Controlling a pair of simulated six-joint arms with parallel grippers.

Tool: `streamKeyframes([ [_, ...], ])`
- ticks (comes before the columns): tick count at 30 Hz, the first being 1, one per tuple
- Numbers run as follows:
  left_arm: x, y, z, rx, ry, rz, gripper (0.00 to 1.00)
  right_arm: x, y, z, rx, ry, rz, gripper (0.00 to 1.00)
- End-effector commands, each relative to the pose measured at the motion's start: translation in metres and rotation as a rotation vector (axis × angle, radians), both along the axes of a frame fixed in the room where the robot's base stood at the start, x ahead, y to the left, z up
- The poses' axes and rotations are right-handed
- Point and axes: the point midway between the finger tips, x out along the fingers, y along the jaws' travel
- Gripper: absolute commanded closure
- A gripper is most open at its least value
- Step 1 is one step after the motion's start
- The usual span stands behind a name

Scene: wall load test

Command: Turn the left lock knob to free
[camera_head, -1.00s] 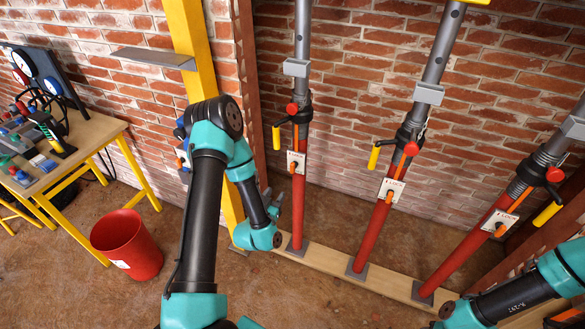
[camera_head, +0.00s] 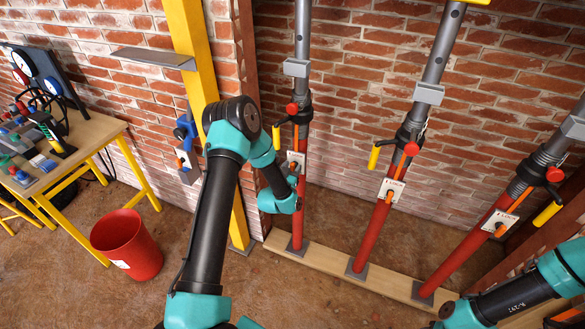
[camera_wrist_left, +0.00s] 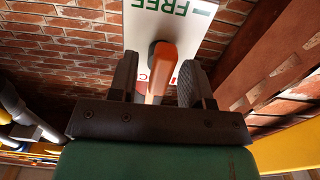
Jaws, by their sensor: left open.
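The left lock knob is an orange handle (camera_wrist_left: 160,65) on a white plate (camera_wrist_left: 178,35) with green FREE and red lettering. In the left wrist view it stands between the two dark fingers of my left gripper (camera_wrist_left: 158,82), which is open around it. Whether either finger touches the knob I cannot tell. In the head view my left gripper (camera_head: 293,180) is at the left red prop (camera_head: 298,212), just below its lock plate (camera_head: 296,157), and partly hides the knob there. My right gripper is not in view; only my right arm shows at lower right.
Two more red props, the middle (camera_head: 372,235) and right (camera_head: 462,250), stand on a wooden sole board (camera_head: 325,264). A yellow post (camera_head: 239,220) is left of the props. A red bucket (camera_head: 127,246) and a workbench (camera_head: 85,140) are at left.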

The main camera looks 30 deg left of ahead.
Motion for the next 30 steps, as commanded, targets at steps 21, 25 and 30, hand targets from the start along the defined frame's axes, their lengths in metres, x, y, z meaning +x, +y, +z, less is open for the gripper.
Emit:
streamKeyframes([
  [21, 0.0056, 0.0004, 0.0002, 0.000, 0.000, 0.000, 0.88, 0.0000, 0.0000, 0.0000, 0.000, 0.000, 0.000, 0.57],
  [25, 0.0055, 0.0004, 0.0002, 0.000, 0.000, 0.000, 0.96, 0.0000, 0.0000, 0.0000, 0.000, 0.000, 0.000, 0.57],
  [30, 0.0055, 0.0003, 0.0002, 0.010, 0.001, 0.000, 0.96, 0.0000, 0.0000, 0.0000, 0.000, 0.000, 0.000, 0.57],
])
